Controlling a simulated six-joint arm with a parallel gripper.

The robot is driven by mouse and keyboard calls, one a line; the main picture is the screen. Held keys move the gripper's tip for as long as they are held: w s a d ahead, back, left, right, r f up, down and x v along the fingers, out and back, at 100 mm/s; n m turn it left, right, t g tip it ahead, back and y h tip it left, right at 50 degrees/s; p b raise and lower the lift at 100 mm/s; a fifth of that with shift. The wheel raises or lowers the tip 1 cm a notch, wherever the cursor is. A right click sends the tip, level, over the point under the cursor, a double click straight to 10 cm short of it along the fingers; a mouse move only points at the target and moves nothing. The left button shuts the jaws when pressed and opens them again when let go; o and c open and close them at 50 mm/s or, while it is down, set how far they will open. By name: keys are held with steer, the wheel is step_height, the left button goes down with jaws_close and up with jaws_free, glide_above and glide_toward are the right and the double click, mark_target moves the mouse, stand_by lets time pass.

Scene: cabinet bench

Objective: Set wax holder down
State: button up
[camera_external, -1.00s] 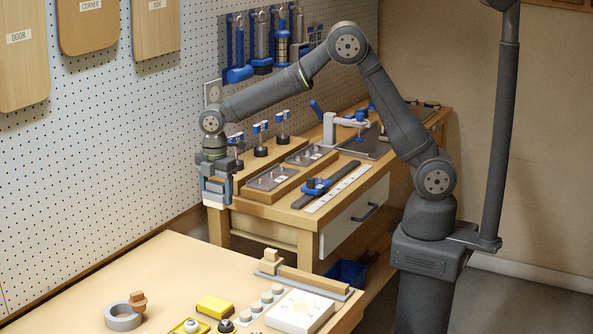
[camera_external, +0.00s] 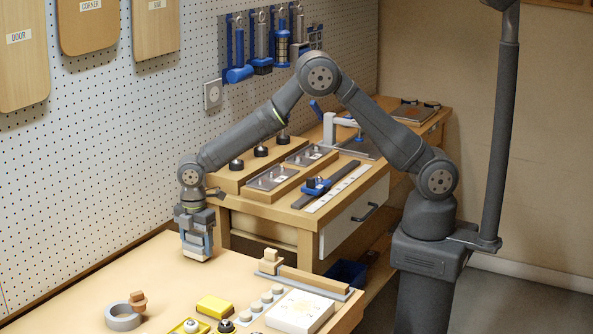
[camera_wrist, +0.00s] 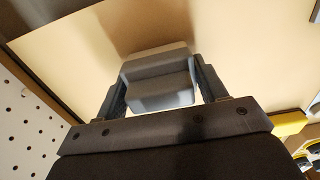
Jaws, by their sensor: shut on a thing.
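My gripper (camera_external: 196,245) is above the back left part of the light wooden table in the external view, pointing down. It is shut on the wax holder, a grey block with a pale part. In the wrist view, the wax holder (camera_wrist: 158,78) sits between the two fingers of my gripper (camera_wrist: 157,95). A shadow lies on the table top beside it in the wrist view. I cannot tell whether the holder touches the table or is slightly above it.
On the table (camera_external: 150,265) are a grey ring (camera_external: 123,318) with a wooden piece, a yellow block (camera_external: 215,306), several small round pieces and a white box (camera_external: 300,312). A wooden fence (camera_external: 312,281) stands at the right. The pegboard wall (camera_external: 80,150) is close on the left. Table around the gripper is clear.

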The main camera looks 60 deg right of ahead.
mark_target(196, 233)
steer(key=shift+f, duration=0.25)
steer(key=o, duration=1.1)
step_height(196, 233, up, 12)
steer(key=shift+r, duration=0.15)
step_height(196, 233, down, 12)
steer(key=shift+f, duration=0.1)
steer(key=shift+r, duration=2.05)
steer(key=shift+f, duration=0.1)
